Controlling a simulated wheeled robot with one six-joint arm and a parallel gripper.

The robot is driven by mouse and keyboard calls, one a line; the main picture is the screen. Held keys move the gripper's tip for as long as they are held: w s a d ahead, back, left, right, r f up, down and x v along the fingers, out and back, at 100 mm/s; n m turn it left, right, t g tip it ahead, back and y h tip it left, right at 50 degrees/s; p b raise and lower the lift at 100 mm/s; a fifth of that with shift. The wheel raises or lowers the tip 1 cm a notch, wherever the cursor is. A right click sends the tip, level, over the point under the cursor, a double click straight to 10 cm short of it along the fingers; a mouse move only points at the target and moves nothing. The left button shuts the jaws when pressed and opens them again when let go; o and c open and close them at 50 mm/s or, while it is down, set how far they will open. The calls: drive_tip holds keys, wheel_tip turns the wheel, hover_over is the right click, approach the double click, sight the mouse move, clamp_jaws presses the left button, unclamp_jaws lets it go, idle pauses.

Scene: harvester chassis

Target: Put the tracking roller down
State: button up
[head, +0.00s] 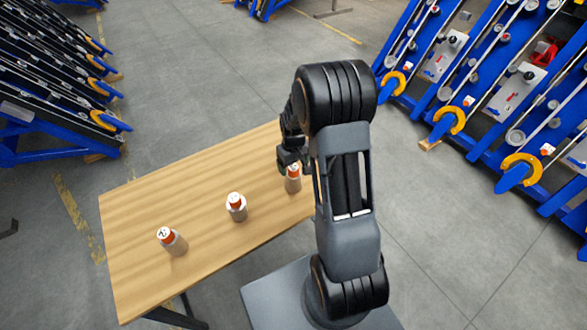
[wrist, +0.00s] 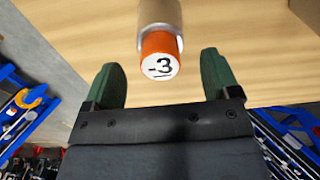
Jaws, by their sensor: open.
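A tracking roller (head: 293,180) with a grey body, an orange band and a white end stands upright near the right part of the wooden table (head: 140,278). In the wrist view this roller (wrist: 161,45) shows the label "-3". My gripper (head: 289,158) is at its top end, and my arm hides part of that area. In the wrist view my gripper (wrist: 162,72) is open, with one green finger on each side of the orange end and a visible gap to both. Two similar rollers stand on the table, one in the middle (head: 237,208) and one at the left (head: 173,242).
Blue racks with rods and yellow rings stand at the right (head: 480,100) and at the left (head: 60,85), off the table. Bare tabletop lies around and between the rollers.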

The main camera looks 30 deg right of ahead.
wheel_tip(320, 180, up, 9)
drive_tip(key=s+a+r+t, duration=0.2)
drive_tip(key=s+a+r, duration=0.2)
drive_tip(key=s, duration=0.4)
drive_tip(key=s+a+r+m+t, duration=0.1)
drive_tip(key=s+a+r+t, duration=0.1)
drive_tip(key=s+a+r, duration=0.3)
drive_tip(key=s+r, duration=0.2)
drive_tip(key=s, duration=0.1)
drive_tip(key=shift+a, duration=0.2)
drive_tip(key=shift+r, duration=0.1)
drive_tip(key=shift+c, duration=0.2)
